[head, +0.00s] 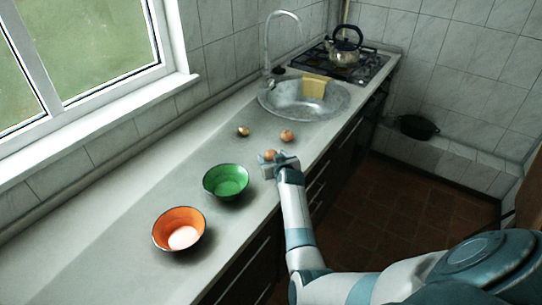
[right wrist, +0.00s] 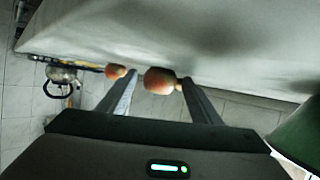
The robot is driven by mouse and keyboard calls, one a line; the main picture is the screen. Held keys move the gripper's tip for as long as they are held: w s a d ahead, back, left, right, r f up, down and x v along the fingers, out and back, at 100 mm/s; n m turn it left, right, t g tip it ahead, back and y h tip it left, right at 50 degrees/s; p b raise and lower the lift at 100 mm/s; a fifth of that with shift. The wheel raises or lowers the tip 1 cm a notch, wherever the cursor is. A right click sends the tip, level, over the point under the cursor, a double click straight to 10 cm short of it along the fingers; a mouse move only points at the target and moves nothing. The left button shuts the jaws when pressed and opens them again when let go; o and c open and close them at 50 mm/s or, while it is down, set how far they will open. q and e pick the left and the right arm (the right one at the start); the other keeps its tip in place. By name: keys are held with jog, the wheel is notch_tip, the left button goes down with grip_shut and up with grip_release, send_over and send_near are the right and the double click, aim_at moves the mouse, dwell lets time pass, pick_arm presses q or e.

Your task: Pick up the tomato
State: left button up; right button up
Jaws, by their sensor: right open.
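My right gripper (head: 268,161) is low over the counter, with a round reddish-tan item (head: 270,154) at its fingertips. In the right wrist view the gripper (right wrist: 158,84) is open, with this round item (right wrist: 160,80) between or just beyond the two fingertips; contact cannot be told. A second round orange-red item (head: 287,136) lies farther back toward the sink, and also shows in the right wrist view (right wrist: 115,71). Both look tomato-like; I cannot tell which is the tomato. My left gripper is out of view.
A small golden-brown round item (head: 243,131) lies left of the reddish ones. A green bowl (head: 226,180) and an orange bowl (head: 179,229) stand nearer on the counter (head: 120,235). The sink (head: 304,101) and a kettle (head: 342,52) on the stove are behind.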

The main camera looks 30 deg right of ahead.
dwell(0.3)
jog(key=c, duration=1.2)
jog(key=shift+o, duration=0.2)
jog(key=shift+r, duration=0.1)
jog(key=shift+r, duration=0.5)
jog(key=r, duration=0.1)
jog(key=r+b, duration=0.1)
jog(key=r, duration=0.1)
jog(key=shift+s+d+r+b, duration=0.1)
jog(key=shift+s+d+b, duration=0.2)
jog(key=shift+d+b, duration=0.1)
jog(key=s+d+r+b, duration=0.3)
jog(key=s+d+r, duration=0.3)
jog(key=d, duration=0.2)
jog(key=shift+s+d+r, duration=0.25)
jog(key=shift+r, duration=0.1)
